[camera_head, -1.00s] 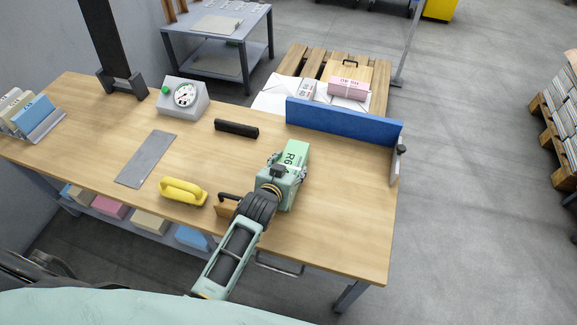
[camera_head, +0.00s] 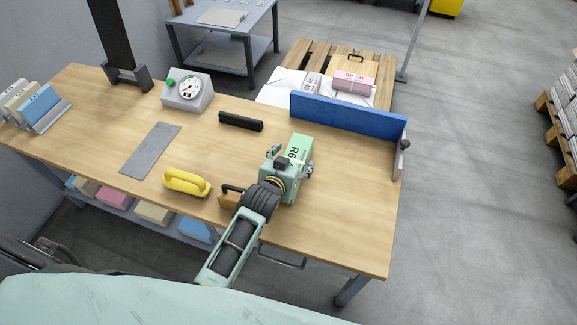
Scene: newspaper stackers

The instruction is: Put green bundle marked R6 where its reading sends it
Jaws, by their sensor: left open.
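The green bundle marked R6 (camera_head: 299,147) lies on the wooden table, its far part showing beyond my left gripper (camera_head: 288,166). The gripper is open, its fingers at the near part of the bundle, which the gripper partly hides. I cannot tell whether the fingers touch it. A grey box with a round dial and a green button (camera_head: 188,91) stands at the back left of the table; its reading is too small to tell. My right gripper is not in view.
The table (camera_head: 330,225) also holds a blue fence (camera_head: 345,118), a black bar (camera_head: 241,122), a grey plate (camera_head: 151,150), a yellow handled tool (camera_head: 186,182) and a file rack (camera_head: 42,120). A pink bundle (camera_head: 354,82) lies on a pallet behind. The table's front right is clear.

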